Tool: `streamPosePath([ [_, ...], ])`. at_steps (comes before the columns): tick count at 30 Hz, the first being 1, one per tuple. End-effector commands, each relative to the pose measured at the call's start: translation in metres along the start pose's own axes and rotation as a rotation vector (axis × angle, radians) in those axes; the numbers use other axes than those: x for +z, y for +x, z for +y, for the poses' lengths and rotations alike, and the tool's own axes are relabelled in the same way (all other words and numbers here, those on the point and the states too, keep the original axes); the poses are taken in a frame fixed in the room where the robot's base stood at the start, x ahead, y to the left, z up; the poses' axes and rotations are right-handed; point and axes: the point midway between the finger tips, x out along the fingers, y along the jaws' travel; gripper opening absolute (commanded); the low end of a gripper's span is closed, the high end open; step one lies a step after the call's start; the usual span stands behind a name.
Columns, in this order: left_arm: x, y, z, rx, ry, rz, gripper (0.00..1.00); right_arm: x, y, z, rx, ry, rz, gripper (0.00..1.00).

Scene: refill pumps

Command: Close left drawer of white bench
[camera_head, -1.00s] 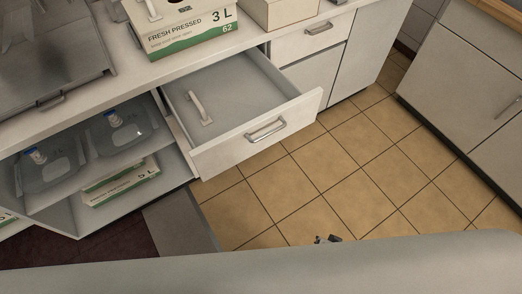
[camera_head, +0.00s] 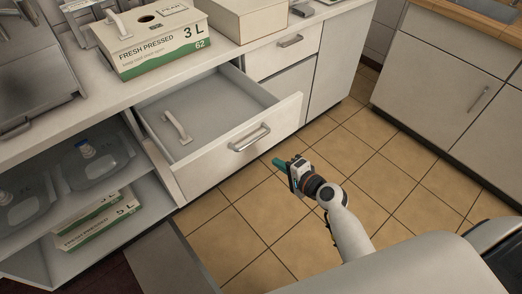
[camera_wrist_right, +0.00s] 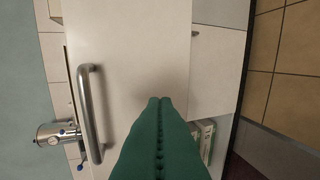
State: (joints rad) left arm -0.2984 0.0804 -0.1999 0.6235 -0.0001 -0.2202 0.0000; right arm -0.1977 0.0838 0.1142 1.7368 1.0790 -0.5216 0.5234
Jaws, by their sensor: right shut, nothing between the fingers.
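The left drawer (camera_head: 214,160) of the white bench is pulled out, with a metal bar handle (camera_head: 250,137) on its front. A loose white handle-shaped piece (camera_head: 177,127) lies inside it. My right gripper (camera_head: 278,165) is in front of the drawer, at the right of its front panel and near it. In the right wrist view its green fingers (camera_wrist_right: 160,102) are shut and empty and point at the white front panel (camera_wrist_right: 135,60), with the bar handle (camera_wrist_right: 92,115) to their left. I cannot tell whether they touch the panel. My left gripper is out of view.
A FRESH PRESSED box (camera_head: 164,52) and a plain box (camera_head: 245,16) stand on the bench top (camera_head: 110,95). Open shelves at the left hold clear containers (camera_head: 92,165) and cartons (camera_head: 97,219). The tiled floor (camera_head: 400,175) is clear towards the opposite cabinets (camera_head: 437,75).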

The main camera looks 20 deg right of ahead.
Motion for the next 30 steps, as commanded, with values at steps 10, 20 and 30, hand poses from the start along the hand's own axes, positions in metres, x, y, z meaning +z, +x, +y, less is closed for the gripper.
streamPosePath([
  [10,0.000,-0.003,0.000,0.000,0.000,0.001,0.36,0.000,0.066,0.008,0.001,0.000,0.000,0.00],
  [20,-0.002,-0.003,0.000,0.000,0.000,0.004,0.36,0.000,0.083,0.011,-0.002,-0.001,-0.001,0.00],
  [30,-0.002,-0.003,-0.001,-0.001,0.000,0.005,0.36,0.000,0.085,0.011,-0.002,-0.002,0.000,0.00],
])
